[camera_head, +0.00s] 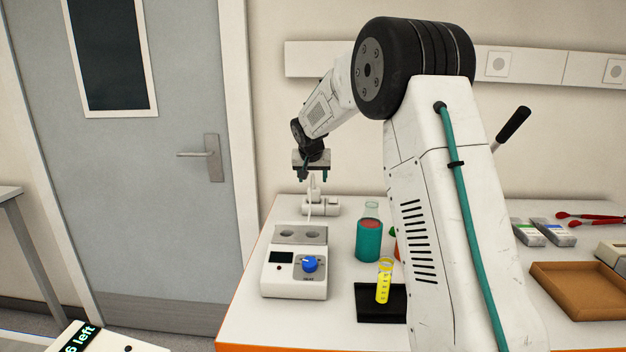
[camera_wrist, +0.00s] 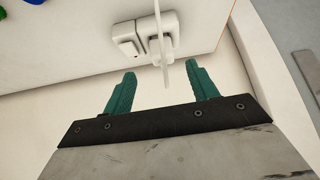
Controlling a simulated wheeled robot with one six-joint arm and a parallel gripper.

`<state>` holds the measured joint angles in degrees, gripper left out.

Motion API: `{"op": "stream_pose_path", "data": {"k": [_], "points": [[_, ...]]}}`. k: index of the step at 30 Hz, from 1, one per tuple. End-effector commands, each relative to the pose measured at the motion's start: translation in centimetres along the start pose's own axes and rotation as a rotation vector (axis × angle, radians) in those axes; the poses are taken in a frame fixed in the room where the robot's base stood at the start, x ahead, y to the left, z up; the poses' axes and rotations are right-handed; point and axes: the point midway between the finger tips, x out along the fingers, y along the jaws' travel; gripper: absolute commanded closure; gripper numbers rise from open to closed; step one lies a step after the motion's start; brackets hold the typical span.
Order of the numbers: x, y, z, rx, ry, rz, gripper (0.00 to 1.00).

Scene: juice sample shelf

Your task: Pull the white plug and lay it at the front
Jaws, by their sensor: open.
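The white plug (camera_wrist: 160,46) sits on a white socket block (camera_wrist: 127,36) in the wrist view, with a white cord (camera_wrist: 164,76) running from it. In the head view the socket block (camera_head: 333,208) stands at the back left of the table, and the cord comes down toward the white heater unit (camera_head: 294,277). My gripper (camera_head: 315,178) points down above the block. In the wrist view its teal fingers (camera_wrist: 162,83) are spread with nothing gripped between them. The plug appears beyond the fingertips, roughly in line with the gap. The exact distance is unclear.
A teal-wrapped bottle (camera_head: 368,241) stands right of the heater. A yellow cylinder (camera_head: 384,282) stands at a black tray (camera_head: 366,303). A brown tray (camera_head: 570,277) lies far right. The table's left edge is close to the heater. My arm hides the table's middle.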

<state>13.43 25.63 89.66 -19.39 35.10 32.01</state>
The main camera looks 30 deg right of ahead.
Motion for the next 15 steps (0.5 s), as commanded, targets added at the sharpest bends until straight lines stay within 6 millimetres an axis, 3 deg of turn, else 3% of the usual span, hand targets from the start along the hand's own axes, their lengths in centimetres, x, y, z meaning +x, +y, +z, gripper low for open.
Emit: {"op": "stream_pose_path", "data": {"k": [1,3,15], "points": [[1.5,0.0,-0.6,0.010,0.007,0.002,0.42],[2.7,0.0,-1.2,0.020,0.018,0.001,0.42],[6.9,0.1,-1.6,0.029,0.025,0.002,0.42]]}}
